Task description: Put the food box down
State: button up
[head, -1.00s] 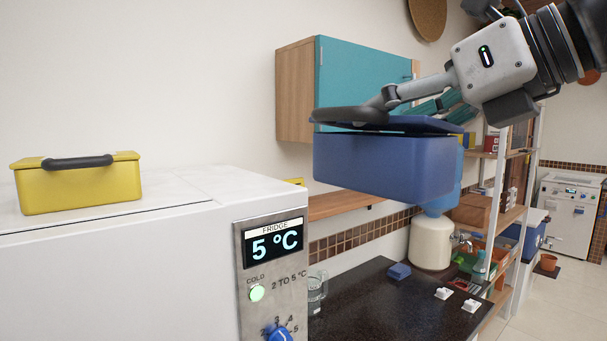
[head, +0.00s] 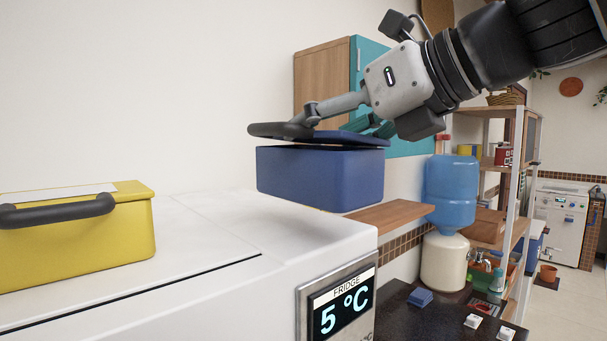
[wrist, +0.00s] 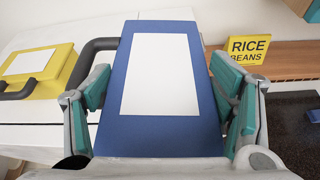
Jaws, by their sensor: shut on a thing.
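The blue food box (head: 320,178) has a lid with a white label, which shows in the wrist view (wrist: 163,75). My gripper (head: 345,130) is shut on the blue box from above, with its teal-padded fingers on both sides of the lid in the wrist view (wrist: 165,105). The box hangs level at the far edge of the white fridge top (head: 215,225); whether its underside touches the surface cannot be told. A dark handle (head: 280,131) sticks out to the left of the box.
A yellow box (head: 100,240) with a dark handle stands on the fridge top at left. Bare fridge top lies between the boxes. A yellow "RICE BEANS" sign (wrist: 252,50) stands on a wooden shelf (head: 390,215). A teal cabinet (head: 400,145) is behind my arm.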

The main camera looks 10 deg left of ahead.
aim_at(256, 165)
jog(key=w+a, duration=0.1)
jog(key=a, duration=0.2)
jog(key=w+a, duration=0.1)
jog(key=a, duration=0.2)
jog(key=a+f+p, duration=0.1)
jog(key=a, duration=0.3)
jog(key=shift+w, duration=0.4)
jog(key=shift+w+a+f, duration=0.1)
jog(key=shift+a+f, duration=0.1)
jog(key=shift+f, duration=0.65)
jog(key=shift+a+f, duration=0.15)
jog(key=shift+f, duration=0.7)
jog(key=shift+f, duration=0.2)
jog(key=o, duration=1.9)
jog(key=shift+o, duration=0.2)
